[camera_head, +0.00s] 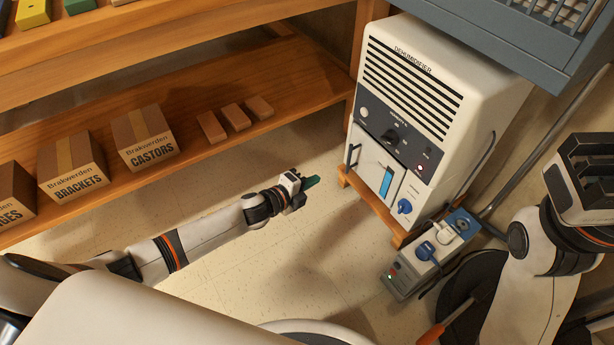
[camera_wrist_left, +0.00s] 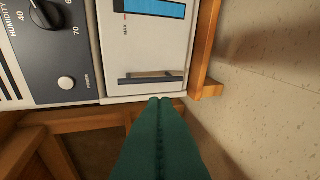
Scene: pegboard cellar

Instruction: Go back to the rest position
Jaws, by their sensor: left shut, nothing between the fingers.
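My left gripper (camera_head: 312,182) is at the end of my left arm (camera_head: 200,245), which reaches in from the left above the tiled floor. Its dark green fingers are shut together with nothing between them. In the left wrist view the closed fingers (camera_wrist_left: 160,135) point towards the front of the dehumidifier (camera_wrist_left: 145,85), near its dark handle; I cannot tell the exact gap. My right arm (camera_head: 540,265) is folded upward at the right edge. The end of it is cut off by the frame and no right fingertips show.
The white dehumidifier (camera_head: 440,100) stands on a low wooden stand (camera_head: 372,203). A wooden shelf (camera_head: 190,120) at left holds cardboard boxes (camera_head: 147,138) and small brown blocks (camera_head: 235,117). Floor (camera_head: 300,240) between is clear.

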